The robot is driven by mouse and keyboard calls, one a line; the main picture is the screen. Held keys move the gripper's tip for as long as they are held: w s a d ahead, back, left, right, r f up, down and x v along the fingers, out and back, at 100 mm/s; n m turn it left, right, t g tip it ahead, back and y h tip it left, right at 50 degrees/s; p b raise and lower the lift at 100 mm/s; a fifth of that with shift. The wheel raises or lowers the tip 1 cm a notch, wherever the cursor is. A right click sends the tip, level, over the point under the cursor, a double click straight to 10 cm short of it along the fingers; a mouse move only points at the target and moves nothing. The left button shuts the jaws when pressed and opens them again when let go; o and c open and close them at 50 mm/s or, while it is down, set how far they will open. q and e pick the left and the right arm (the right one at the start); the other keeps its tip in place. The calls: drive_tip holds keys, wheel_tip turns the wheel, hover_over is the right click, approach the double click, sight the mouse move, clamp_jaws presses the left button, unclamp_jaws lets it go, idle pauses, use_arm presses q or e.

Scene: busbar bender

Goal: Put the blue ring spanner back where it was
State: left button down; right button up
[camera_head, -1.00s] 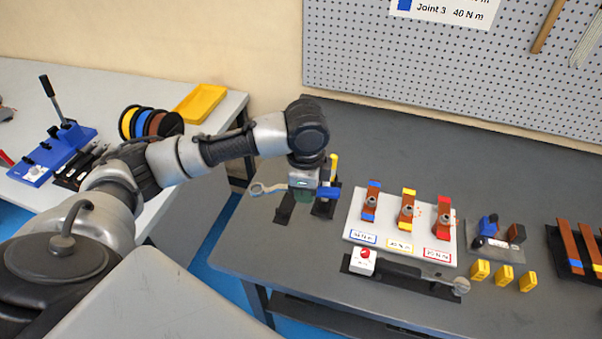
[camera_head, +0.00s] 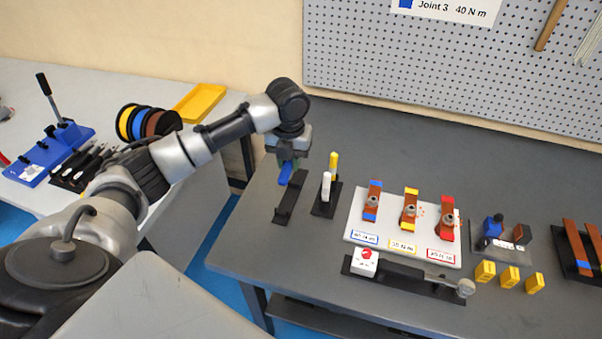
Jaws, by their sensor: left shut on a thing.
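My left gripper (camera_head: 290,158) is shut on the blue ring spanner above the left part of the bench. The spanner's blue end (camera_head: 286,173) points toward the camera and down. Its ring end is hidden behind the gripper. Below it lies a long, narrow black holder (camera_head: 284,212), empty in its visible part. The spanner appears just above the far end of this holder; I cannot tell whether they touch. My right gripper is not in view.
A black stand (camera_head: 323,208) with upright white and yellow pieces is close to the right of the holder. Farther right are a white board (camera_head: 358,224) with copper joints, a torque wrench (camera_head: 410,272) and yellow blocks (camera_head: 509,278). The bench behind is clear.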

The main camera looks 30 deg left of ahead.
sight(290, 197)
use_arm(q)
drive_tip(key=shift+w+a+f+m, duration=0.1)
drive_tip(key=shift+a+m, duration=0.05)
drive_tip(key=shift+m, duration=0.15)
drive_tip(key=shift+f, duration=0.25)
drive_tip(key=shift+m, duration=0.3)
wheel_tip(290, 197, down, 9)
drive_tip(key=shift+r+p, duration=0.1)
drive_tip(key=shift+p, duration=0.6)
drive_tip(key=shift+a+f, duration=0.1)
drive_tip(key=shift+f, duration=0.25)
drive_tip(key=shift+f, duration=0.3)
drive_tip(key=c, duration=1)
unclamp_jaws()
drive_tip(key=shift+o, duration=0.2)
drive_tip(key=shift+r, duration=0.1)
